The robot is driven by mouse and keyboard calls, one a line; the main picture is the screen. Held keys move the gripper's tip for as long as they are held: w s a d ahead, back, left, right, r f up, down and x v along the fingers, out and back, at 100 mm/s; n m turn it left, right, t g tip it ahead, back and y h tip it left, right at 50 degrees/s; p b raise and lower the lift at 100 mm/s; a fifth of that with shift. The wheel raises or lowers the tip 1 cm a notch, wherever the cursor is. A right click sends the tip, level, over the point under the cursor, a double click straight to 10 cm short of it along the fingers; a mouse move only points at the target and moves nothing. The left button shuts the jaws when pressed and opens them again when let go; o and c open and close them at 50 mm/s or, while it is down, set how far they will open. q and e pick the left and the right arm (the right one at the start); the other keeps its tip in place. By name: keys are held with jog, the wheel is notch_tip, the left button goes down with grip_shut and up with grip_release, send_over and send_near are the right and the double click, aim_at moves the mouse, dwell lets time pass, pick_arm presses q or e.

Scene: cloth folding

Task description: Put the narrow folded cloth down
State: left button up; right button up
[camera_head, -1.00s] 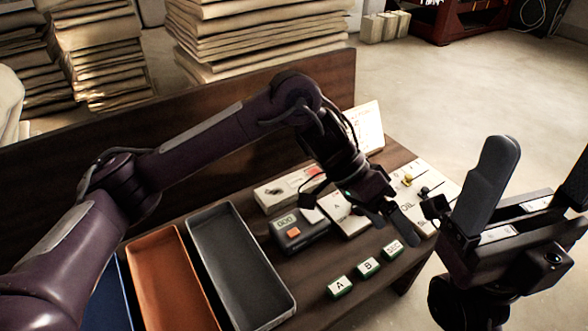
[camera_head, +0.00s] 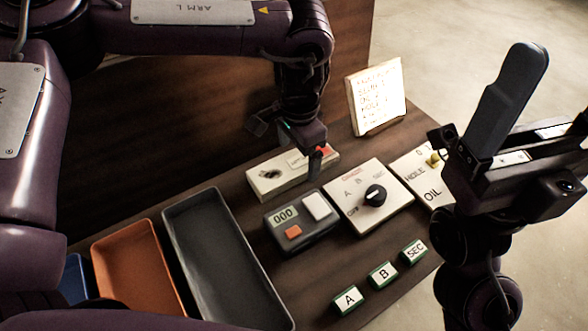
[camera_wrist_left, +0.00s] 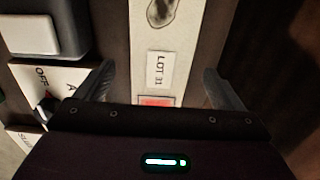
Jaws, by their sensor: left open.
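No narrow folded cloth shows in any view now. My left gripper (camera_head: 317,165) hangs over a long pale box (camera_head: 273,182) on the bench, near its red-marked end. In the left wrist view its two fingers (camera_wrist_left: 160,92) are apart, on either side of the box, which carries a "LOT 31" label (camera_wrist_left: 160,69) and a red patch. Nothing is held between them. Whether the fingers touch the box I cannot tell. My right gripper (camera_head: 520,110) is raised at the right edge. One dark finger stands clear with nothing beside it; the other is out of frame.
A lit sign (camera_head: 377,95) stands behind.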

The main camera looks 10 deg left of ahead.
pick_arm(q)
notch_tip(320, 180, down, 2)
jog(key=shift+f, duration=0.15)
jog(key=c, duration=1.1)
